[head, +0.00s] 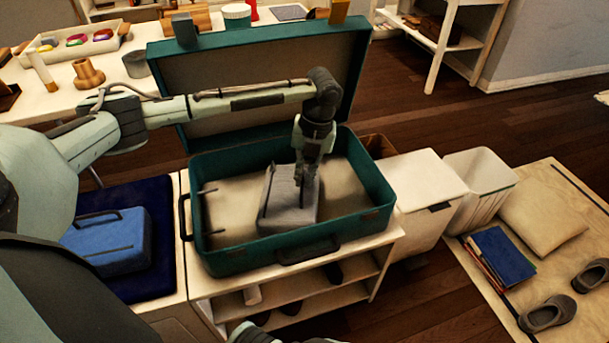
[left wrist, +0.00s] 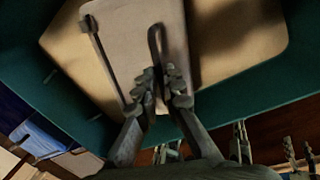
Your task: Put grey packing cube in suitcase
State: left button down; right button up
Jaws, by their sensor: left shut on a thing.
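My left gripper (head: 302,178) reaches down from above and is shut on the cube's loop handle. In the left wrist view the gripper (left wrist: 160,98) closes at the dark loop, with the pale top of the cube (left wrist: 135,45) beyond it. A dark part at the bottom edge of the head view may belong to my right arm; its fingers are not clear.
The suitcase lid (head: 255,110) stands open at the back. A blue packing cube (head: 108,240) lies on a dark blue cloth at left. A white bin (head: 428,195) stands at right. The suitcase base left of the grey cube is clear.

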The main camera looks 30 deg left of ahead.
pick_arm(q)
jog(key=c, duration=1.8)
grip_release()
jog(key=shift+o, duration=0.6)
pick_arm(e)
jog(key=shift+s+f, duration=0.1)
jog(key=shift+f, duration=0.05)
pick_arm(q)
notch_tip(320, 180, up, 12)
jog(key=d, duration=0.1)
jog(key=shift+w+d+p, duration=0.3)
jog(key=shift+w, duration=0.1)
pick_arm(e)
jog(key=shift+f, duration=0.65)
pick_arm(q)
jog(key=shift+f, duration=0.1)
